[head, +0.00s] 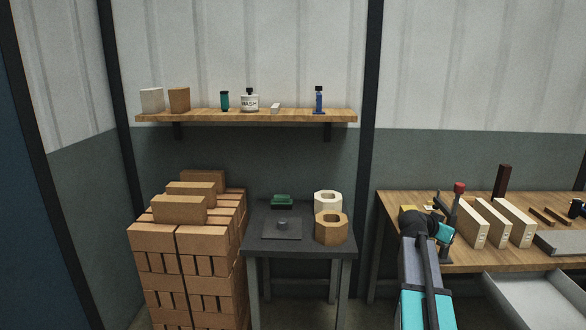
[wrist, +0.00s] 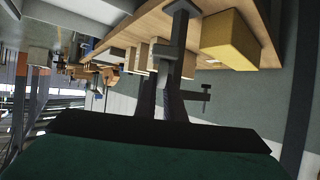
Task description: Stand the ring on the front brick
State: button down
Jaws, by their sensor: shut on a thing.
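Three loose bricks lie on top of a brick stack at the left in the head view; the front brick (head: 180,210) is nearest, its top bare. Two thick angular rings, a tan ring (head: 331,229) and a cream ring (head: 328,198), sit on the dark table right of the stack. I cannot tell which is the task's ring, or whether another is hidden. My gripper (head: 438,222) is over the left end of the wooden bench, well right of the front brick.
The dark table (head: 260,243) also bears a green block (head: 282,201). The bench (head: 393,205) holds a yellow block (wrist: 230,40), a red-topped upright (head: 459,187) and cream slabs (head: 495,222). A wall shelf (head: 300,115) hangs above the stack and table.

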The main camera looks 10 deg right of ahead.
jog(key=w+a+r+n+t+y, duration=0.1)
jog(key=w+a, duration=0.3)
jog(key=a, duration=0.3)
jog(key=w+a+n+t+y, duration=0.1)
jog(key=w+a+n+t, duration=0.15)
jog(key=a, duration=0.45)
jog(key=w+a+r+n+t+y, duration=0.2)
jog(key=a+n+y, duration=0.3)
jog(key=a, duration=1.3)
jog(key=w+a+r+n+t+y, duration=0.2)
jog(key=a+n+y, duration=0.2)
jog(key=a, duration=1.5)
jog(key=shift+w+n+t+y, duration=0.35)
jog(key=shift+w+n+y, duration=0.05)
jog(key=shift+n, duration=0.15)
jog(key=shift+f, duration=0.1)
notch_tip(320, 180, up, 7)
jog(key=w, duration=0.2)
jog(key=shift+w+f, duration=0.2)
jog(key=shift+w, duration=0.15)
